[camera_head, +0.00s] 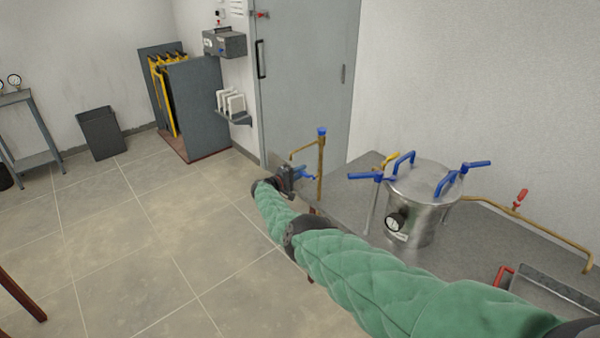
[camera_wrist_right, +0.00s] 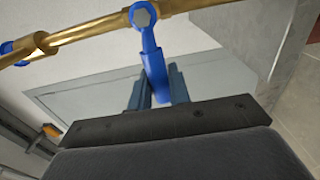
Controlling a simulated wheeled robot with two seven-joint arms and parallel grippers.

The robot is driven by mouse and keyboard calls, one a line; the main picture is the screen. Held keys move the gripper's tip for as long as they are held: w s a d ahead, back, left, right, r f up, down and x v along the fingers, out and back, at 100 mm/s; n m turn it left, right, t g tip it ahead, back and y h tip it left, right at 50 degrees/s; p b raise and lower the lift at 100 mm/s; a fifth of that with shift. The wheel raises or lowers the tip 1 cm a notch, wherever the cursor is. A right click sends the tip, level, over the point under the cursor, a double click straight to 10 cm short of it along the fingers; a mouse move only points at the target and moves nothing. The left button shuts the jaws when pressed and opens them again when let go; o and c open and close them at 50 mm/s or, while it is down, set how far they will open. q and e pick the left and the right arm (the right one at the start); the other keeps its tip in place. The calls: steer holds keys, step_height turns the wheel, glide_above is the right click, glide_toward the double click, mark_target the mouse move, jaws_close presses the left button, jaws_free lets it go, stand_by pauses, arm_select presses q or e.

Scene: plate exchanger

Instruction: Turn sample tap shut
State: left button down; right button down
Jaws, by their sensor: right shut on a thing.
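The sample tap appears to be the blue lever on the brass standpipe (camera_head: 320,165) at the near-left end of the grey bench. In the right wrist view the blue lever (camera_wrist_right: 153,65) hangs from a bolt on the brass pipe (camera_wrist_right: 90,35) and reaches down between my fingers. My right gripper (camera_head: 296,173) is shut on this lever; its blue-grey fingers also show in the right wrist view (camera_wrist_right: 157,92). The lever's end is partly hidden between the fingers. My left gripper is not in view.
A steel vessel (camera_head: 425,205) with blue handles and a gauge stands on the bench (camera_head: 350,180), right of the standpipe. A grey door (camera_head: 305,75) is beyond. The tiled floor at left is largely clear.

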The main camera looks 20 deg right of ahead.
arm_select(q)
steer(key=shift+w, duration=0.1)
arm_select(e)
steer(key=c, duration=1.3)
jaws_free()
steer(key=shift+f, duration=0.1)
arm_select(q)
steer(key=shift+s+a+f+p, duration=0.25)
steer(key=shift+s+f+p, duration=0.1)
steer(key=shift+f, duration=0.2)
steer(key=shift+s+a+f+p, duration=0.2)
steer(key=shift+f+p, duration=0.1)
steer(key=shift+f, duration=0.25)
arm_select(e)
steer(key=v, duration=0.7)
steer(key=shift+a, duration=0.35)
steer(key=shift+s, duration=0.1)
